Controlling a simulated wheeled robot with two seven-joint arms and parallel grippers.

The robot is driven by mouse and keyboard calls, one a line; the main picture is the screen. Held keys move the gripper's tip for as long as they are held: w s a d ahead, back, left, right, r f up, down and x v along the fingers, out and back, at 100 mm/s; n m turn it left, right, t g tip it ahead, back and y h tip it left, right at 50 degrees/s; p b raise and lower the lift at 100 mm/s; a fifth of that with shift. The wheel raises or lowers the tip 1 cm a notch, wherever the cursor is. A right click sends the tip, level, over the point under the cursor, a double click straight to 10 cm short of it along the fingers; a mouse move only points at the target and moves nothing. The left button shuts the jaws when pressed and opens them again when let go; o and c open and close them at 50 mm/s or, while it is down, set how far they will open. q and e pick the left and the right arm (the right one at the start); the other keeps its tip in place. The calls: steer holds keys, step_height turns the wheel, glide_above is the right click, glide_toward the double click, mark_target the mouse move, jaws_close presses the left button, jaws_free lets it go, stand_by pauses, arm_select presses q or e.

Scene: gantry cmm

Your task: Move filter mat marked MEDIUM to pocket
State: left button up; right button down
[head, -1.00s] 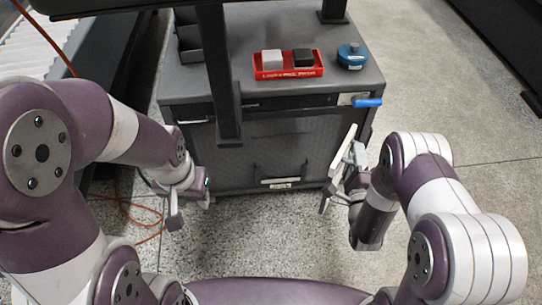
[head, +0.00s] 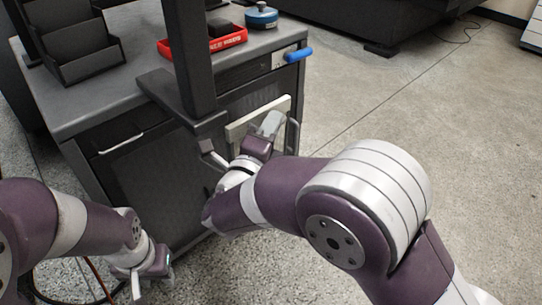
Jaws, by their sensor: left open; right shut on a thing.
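A thin pale panel (head: 240,129), likely the filter mat, is in my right gripper (head: 266,130), upright in front of the cabinet's right side. The gripper covers part of it, and no MEDIUM mark is readable. My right gripper is shut on the panel. My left gripper (head: 151,282) is open and empty, low at the bottom left, apart from the cabinet. A dark stepped rack (head: 75,42) with several slots stands at the back left of the cabinet top. I cannot tell whether one of these is the pocket.
The grey cabinet (head: 98,118) has a dark upright post (head: 188,60) at its front. A blue handle (head: 298,56) sticks out right. Floor at right is clear.

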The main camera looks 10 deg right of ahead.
mark_target(234, 117)
steer(key=shift+a, duration=0.15)
steer(key=shift+w+a+f+p, duration=0.15)
steer(key=shift+w+a+p, duration=0.15)
steer(key=shift+w+a, duration=1.1)
steer(key=shift+w+a+f+p, duration=0.1)
steer(key=shift+w+a+p, duration=0.25)
steer(key=shift+w+a, duration=1)
steer(key=shift+w+a+f+p, duration=0.25)
steer(key=shift+w+a, duration=0.45)
steer(key=shift+w, duration=1.3)
steer(key=shift+s+r, duration=0.1)
steer(key=shift+s, duration=0.05)
steer(key=shift+f+b, duration=1.1)
steer(key=shift+f, duration=0.1)
steer(key=shift+f, duration=0.1)
steer(key=shift+f+b, duration=0.1)
steer(key=shift+b, duration=0.25)
